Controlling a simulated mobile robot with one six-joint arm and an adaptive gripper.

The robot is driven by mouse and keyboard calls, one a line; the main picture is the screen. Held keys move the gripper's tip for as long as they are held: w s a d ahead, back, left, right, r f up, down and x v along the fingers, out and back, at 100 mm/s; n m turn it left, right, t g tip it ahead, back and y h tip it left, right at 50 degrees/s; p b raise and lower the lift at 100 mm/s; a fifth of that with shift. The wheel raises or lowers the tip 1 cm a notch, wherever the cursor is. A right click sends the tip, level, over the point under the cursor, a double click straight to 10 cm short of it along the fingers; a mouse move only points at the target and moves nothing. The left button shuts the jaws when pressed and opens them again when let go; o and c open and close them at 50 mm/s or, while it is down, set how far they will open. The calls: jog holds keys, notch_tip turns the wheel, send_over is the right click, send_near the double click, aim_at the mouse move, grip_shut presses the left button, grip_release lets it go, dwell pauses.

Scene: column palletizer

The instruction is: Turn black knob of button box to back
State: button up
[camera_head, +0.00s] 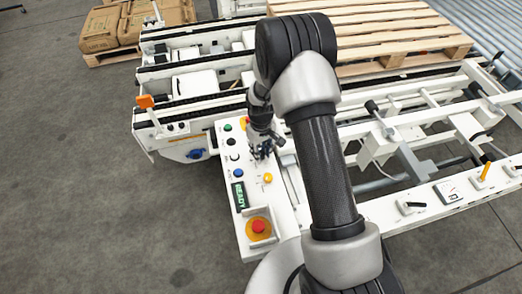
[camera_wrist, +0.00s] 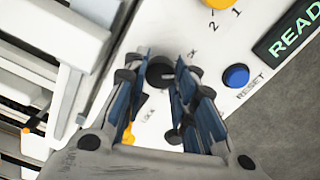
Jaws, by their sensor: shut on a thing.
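The white button box (camera_head: 226,168) stands in the middle of the head view, with its panel facing up. My gripper (camera_head: 262,153) is lowered onto its right side. In the wrist view my gripper (camera_wrist: 165,90) has its blue-padded fingers on both sides of the black knob (camera_wrist: 160,70), shut on it. Part of the knob shows between the fingertips; its pointing direction is hard to tell. In the head view my gripper hides this knob.
Close by are a blue button (camera_wrist: 236,76), a yellow knob (camera_head: 268,178) and a green READY display (camera_head: 240,195). A red emergency stop (camera_head: 258,226) sits at the near end. White conveyor frames and a wooden pallet (camera_head: 400,30) lie beyond. Open floor is at left.

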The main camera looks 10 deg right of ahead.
jog(key=shift+w+n, duration=0.1)
jog(key=shift+n, duration=0.5)
jog(key=o, duration=1.1)
jog(key=shift+r, duration=0.1)
notch_tip(320, 180, up, 12)
jog(key=shift+f, duration=0.1)
dwell(0.4)
